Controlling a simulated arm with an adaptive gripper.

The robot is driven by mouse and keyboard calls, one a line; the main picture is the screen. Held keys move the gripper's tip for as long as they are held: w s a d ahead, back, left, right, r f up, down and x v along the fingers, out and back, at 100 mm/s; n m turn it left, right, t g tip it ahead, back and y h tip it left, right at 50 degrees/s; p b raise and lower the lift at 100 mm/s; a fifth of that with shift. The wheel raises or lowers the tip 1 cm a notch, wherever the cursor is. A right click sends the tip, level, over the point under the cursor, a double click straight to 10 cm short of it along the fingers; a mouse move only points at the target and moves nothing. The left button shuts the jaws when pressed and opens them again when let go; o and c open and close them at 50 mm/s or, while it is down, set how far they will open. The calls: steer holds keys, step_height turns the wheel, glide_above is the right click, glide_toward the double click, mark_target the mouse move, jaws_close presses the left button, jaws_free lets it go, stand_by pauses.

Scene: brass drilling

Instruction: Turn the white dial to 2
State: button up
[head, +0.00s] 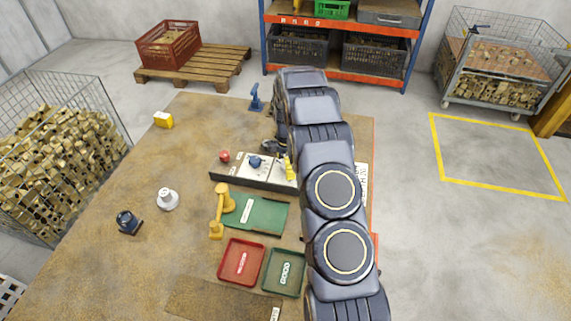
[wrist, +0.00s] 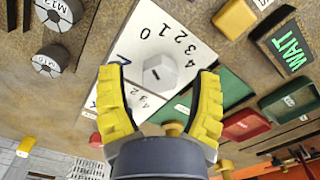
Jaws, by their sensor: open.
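In the wrist view the white dial (wrist: 160,74) is a pale faceted knob on a white plate with black digits arcing around it. My gripper (wrist: 158,78) is open, its yellow-padded fingers on either side of the dial in the picture. A gap shows between the dial and each finger; I cannot tell the height above it. Which digit the dial points to is not clear. In the head view my gripper (head: 288,166) is over the right part of the dark panel, and my arm hides the white dial.
A blue dial (head: 255,162) and a red knob (head: 224,157) sit further left on the panel. A yellow handle (head: 219,212), a green plate (head: 262,214), a red tray (head: 241,262) and a green tray (head: 284,271) lie in front.

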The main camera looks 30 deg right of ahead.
jaws_close()
steer(key=shift+m, duration=0.3)
steer(key=m, duration=0.5)
steer(key=shift+w+f, duration=0.1)
steer(key=m, duration=0.6)
stand_by(0.6)
jaws_free()
